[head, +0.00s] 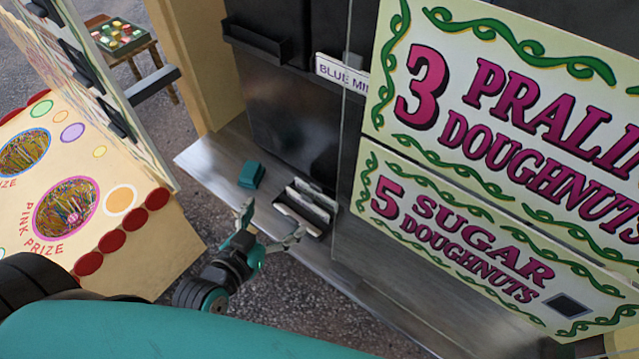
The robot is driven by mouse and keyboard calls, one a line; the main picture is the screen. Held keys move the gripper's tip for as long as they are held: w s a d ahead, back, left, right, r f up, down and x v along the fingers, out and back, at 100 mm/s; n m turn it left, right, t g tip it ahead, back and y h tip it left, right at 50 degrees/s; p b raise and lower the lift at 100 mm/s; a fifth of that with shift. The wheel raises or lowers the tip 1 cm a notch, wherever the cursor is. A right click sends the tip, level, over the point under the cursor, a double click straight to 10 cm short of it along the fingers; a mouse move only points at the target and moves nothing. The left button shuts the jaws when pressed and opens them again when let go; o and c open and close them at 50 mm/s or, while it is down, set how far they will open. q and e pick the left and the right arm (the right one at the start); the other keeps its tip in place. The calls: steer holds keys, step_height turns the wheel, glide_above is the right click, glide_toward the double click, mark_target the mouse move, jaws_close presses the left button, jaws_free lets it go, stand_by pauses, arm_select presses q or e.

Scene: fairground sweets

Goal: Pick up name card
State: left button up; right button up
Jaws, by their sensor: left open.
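A white card with purple lettering that begins "BLUE MI" (341,73) sits upright against the dark cabinet at the top middle, its right end cut off by a large sign. A small dark holder with pale, card-like slabs (306,207) stands on the metal counter; I cannot read any lettering on them. My left gripper (272,222) is open and empty, just left of and in front of this holder, at the counter's front edge. Its fingers are spread, one towards the counter and one towards the holder. My right gripper is not in view.
A small teal block (251,175) lies on the metal counter (207,160) left of the holder. Large doughnut signs (500,130) close off the right side. A prize stall (120,235) stands left. A crate of colourful items (121,38) sits on a far table.

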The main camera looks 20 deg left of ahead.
arm_select(q)
steer(key=p, duration=0.2)
glide_toward(311, 184)
steer(key=shift+w+a+f, duration=0.15)
steer(key=shift+w+f, duration=0.05)
steer(key=shift+w, duration=0.25)
steer(key=shift+w+a+f, duration=0.1)
steer(key=shift+w+f, duration=0.05)
steer(key=shift+w, duration=0.3)
steer(key=x, duration=0.2)
steer(key=shift+w+f, duration=0.25)
steer(key=shift+w+d+f, duration=0.15)
steer(key=shift+w+d, duration=0.15)
steer(key=shift+w, duration=0.4)
steer(key=x, duration=0.1)
steer(key=p+x, duration=0.1)
steer(key=x, duration=0.1)
steer(key=shift+w+d, duration=0.25)
steer(key=shift+w+f, duration=0.25)
steer(key=shift+w, duration=0.1)
steer(key=shift+s, duration=0.1)
steer(key=shift+c, duration=1)
steer(key=c, duration=0.7)
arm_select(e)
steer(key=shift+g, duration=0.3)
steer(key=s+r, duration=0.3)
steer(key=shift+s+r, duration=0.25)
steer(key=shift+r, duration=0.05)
